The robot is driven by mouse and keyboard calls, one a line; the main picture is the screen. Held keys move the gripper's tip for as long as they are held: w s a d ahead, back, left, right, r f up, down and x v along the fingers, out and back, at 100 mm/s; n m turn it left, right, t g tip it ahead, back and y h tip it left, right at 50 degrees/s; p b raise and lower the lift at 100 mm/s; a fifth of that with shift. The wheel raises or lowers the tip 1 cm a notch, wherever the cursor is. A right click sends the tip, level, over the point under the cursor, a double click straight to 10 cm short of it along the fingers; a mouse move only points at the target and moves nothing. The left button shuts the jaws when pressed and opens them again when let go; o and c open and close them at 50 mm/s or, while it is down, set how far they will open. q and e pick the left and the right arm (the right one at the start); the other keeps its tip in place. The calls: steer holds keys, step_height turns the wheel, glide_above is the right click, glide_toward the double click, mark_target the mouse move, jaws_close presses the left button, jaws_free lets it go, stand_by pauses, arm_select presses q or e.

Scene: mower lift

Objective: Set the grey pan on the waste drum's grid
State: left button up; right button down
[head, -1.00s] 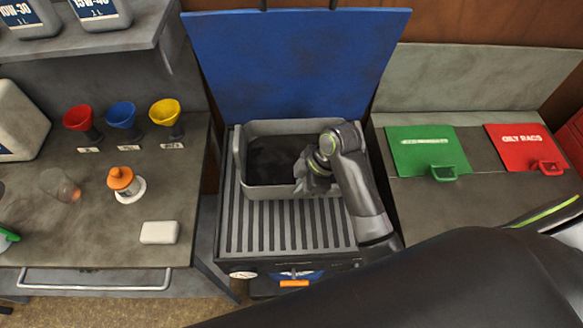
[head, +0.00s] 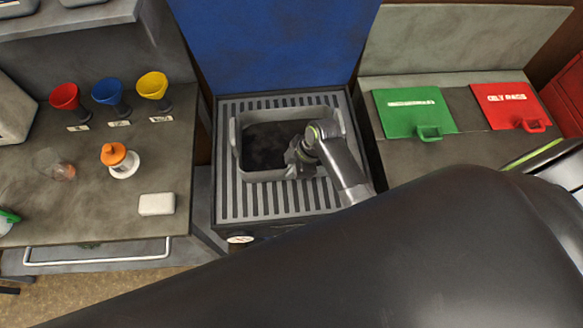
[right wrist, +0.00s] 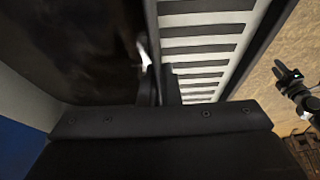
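The grey pan (head: 236,152) is a rectangular tray with dark liquid (head: 265,148) inside. In the head view it is level over the middle of the waste drum's slatted grid (head: 290,200), with slats showing on all sides. Whether it touches the grid is hard to tell. My right gripper (head: 298,158) is at the pan's right part. In the right wrist view its fingers (right wrist: 156,85) are shut on the pan's wall, with dark liquid on one side and grid slats on the other. My left gripper is absent from the head view; a black gripper-like part (right wrist: 290,82) shows in the right wrist view.
The blue lid (head: 275,45) stands open behind the grid. A left bench holds red, blue and yellow funnels (head: 110,93), an orange-topped bottle (head: 119,158) and a white block (head: 156,204). Green (head: 415,112) and red (head: 510,105) lids are on the right. My arm covers the lower right.

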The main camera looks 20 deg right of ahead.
steer(key=shift+w, duration=0.1)
steer(key=c, duration=1.6)
jaws_free()
steer(key=shift+f, duration=0.1)
steer(key=shift+c, duration=0.2)
steer(key=shift+r, duration=0.2)
steer(key=b+v, duration=0.2)
steer(key=v, duration=0.8)
steer(key=shift+d+r+b, duration=0.2)
steer(key=shift+r+b, duration=0.1)
steer(key=shift+b, duration=0.05)
steer(key=shift+s+d+r, duration=0.15)
steer(key=shift+s+r, duration=0.15)
steer(key=shift+r, duration=0.25)
steer(key=shift+f, duration=0.1)
